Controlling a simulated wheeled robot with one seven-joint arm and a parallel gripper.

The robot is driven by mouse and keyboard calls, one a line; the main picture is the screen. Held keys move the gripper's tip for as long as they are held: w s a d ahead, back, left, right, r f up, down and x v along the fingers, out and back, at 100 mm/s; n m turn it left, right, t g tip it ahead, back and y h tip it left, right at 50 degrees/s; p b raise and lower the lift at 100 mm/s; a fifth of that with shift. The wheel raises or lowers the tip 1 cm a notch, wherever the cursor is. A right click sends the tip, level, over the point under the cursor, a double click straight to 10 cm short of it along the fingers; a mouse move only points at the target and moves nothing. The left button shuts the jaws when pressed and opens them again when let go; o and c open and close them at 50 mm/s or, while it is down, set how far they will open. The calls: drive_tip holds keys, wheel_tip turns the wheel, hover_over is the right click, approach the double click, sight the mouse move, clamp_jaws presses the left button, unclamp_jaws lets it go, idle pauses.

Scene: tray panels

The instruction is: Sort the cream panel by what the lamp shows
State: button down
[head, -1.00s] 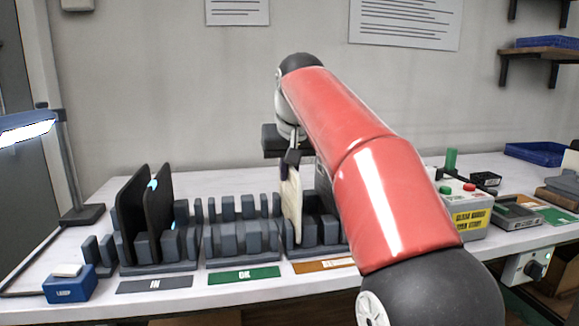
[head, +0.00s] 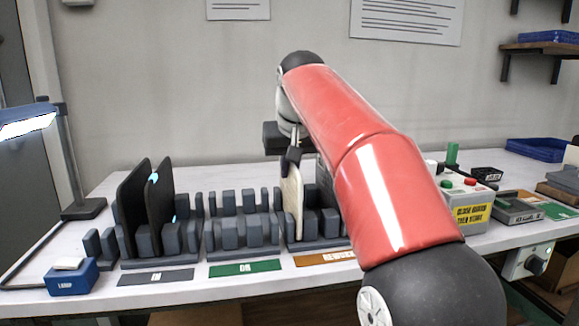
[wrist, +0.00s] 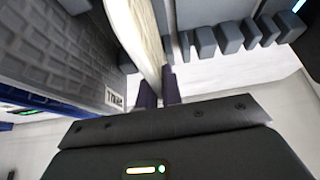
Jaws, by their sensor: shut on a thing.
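The cream panel (head: 291,205) stands nearly upright at the left end of the rack behind the orange REWORK label (head: 325,258). Its lower part is among the grey posts; I cannot tell whether it is fully seated. My gripper (head: 292,158) is shut on its upper edge. The wrist view shows the panel (wrist: 143,35) between the dark fingers (wrist: 158,88). The desk lamp (head: 28,122) at the far left is lit white. A blue box marked LAMP (head: 72,282) with a white top sits below it.
The rack (head: 235,235) behind the green OK label (head: 245,268) looks empty. The rack behind the IN label (head: 155,277) holds two dark panels (head: 133,205) with cyan marks. A grey box (head: 470,200) with red and green buttons stands right, partly behind my arm.

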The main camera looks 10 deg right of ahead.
drive_tip(key=shift+f, duration=0.15)
drive_tip(key=c, duration=1.5)
unclamp_jaws()
drive_tip(key=p+v, duration=0.2)
drive_tip(key=v, duration=0.6)
